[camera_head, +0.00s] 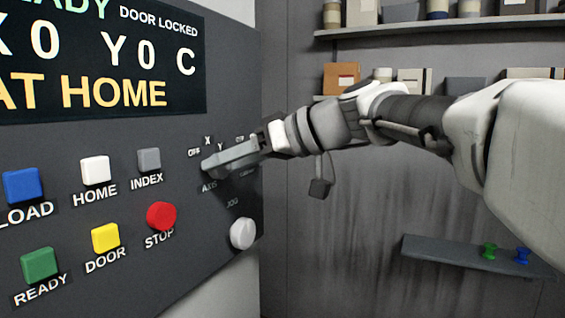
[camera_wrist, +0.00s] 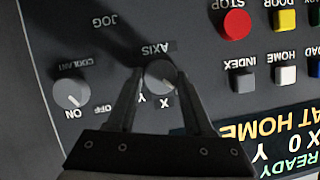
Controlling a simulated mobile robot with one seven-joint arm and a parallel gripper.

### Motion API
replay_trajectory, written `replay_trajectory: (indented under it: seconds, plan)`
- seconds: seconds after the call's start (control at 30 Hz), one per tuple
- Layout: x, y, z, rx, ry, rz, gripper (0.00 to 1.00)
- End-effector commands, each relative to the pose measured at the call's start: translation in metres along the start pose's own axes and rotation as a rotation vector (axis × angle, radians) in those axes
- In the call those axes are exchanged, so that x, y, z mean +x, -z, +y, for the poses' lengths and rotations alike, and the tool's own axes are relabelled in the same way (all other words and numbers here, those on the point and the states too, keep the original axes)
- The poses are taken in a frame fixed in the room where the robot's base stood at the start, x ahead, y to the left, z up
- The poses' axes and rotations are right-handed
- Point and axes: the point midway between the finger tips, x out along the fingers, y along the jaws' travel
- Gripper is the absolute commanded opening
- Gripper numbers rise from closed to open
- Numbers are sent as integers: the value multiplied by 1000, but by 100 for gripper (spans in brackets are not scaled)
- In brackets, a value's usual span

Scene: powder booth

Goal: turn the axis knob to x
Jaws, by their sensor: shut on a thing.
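The axis knob (camera_wrist: 160,75) is a round grey knob on the dark control panel, seen upside down in the wrist view. My gripper (camera_head: 210,164) reaches the panel from the right, and its two fingers are shut on the knob, one on each side. The X and Y labels show beside the knob. Its light pointer mark seems to face the finger on the right of the wrist view, past X; the exact setting is hard to tell.
The coolant knob (camera_wrist: 72,92) is beside my fingers. Below is the white jog knob (camera_head: 243,233). The red stop button (camera_head: 161,215) and several other buttons are to the left. The display (camera_head: 100,60) reads DOOR LOCKED, X0 Y0 and AT HOME. Shelves line the back wall.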

Motion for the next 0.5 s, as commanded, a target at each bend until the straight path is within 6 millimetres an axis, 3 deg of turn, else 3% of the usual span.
replay_trajectory:
  seconds: [0.5]
  plan:
    - [0,0,5,413,170,2,0]
